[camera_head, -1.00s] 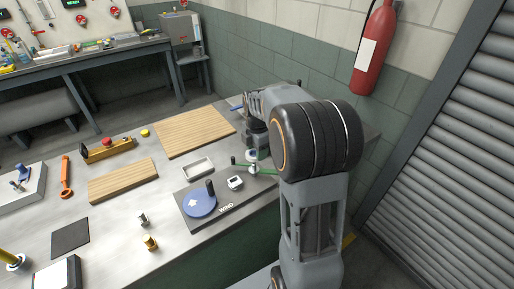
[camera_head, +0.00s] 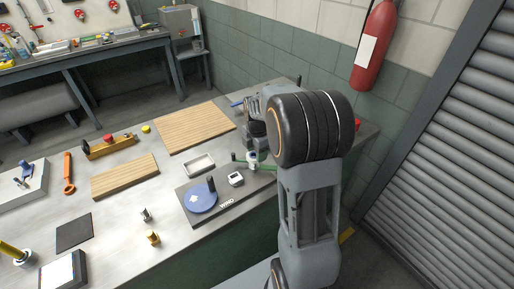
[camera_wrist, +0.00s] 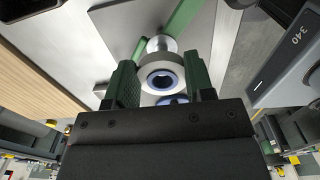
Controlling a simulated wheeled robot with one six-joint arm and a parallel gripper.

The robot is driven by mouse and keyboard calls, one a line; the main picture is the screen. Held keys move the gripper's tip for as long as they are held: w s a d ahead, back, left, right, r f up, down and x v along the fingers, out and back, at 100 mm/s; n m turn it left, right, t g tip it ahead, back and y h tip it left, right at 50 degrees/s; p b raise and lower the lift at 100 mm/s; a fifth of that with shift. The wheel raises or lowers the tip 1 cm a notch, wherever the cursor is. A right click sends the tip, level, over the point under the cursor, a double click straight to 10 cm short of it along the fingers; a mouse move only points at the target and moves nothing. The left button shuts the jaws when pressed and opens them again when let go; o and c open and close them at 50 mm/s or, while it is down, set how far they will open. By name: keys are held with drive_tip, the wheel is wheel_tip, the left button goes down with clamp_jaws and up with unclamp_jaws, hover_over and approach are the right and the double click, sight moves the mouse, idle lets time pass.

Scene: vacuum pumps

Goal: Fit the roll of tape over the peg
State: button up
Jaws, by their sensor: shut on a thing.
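The roll of tape (camera_wrist: 144,83) is a pale grey ring with a blue core, and it sits between the green fingertips of my gripper (camera_wrist: 161,82) in the wrist view. The fingers are shut on it from both sides. In the head view the roll (camera_head: 252,156) shows small and pale below my gripper (camera_head: 253,147), above the right part of the dark mat. A short silvery cylinder (camera_wrist: 160,44) shows just beyond the roll in the wrist view; I cannot tell if it is the peg. Whether the roll is around the peg or above it is unclear.
The dark mat (camera_head: 228,214), marked WIND, carries a blue disc (camera_head: 202,200) with a dark post and a small white device (camera_head: 236,180). A green bar (camera_wrist: 182,22) lies close to the roll. A grey tray (camera_head: 200,163) and wooden boards (camera_head: 195,128) stand behind and left.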

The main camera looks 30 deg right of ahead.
sight(257, 164)
drive_tip(key=shift+f, duration=0.3)
drive_tip(key=shift+f+b, duration=1.2)
drive_tip(key=shift+f, duration=0.2)
drive_tip(key=shift+f, duration=0.3)
idle(0.3)
drive_tip(key=o, duration=1)
drive_tip(key=shift+r, duration=0.15)
wheel_tip(257, 164, up, 14)
drive_tip(key=shift+f+b, duration=0.2)
drive_tip(key=shift+b, duration=0.15)
idle(0.4)
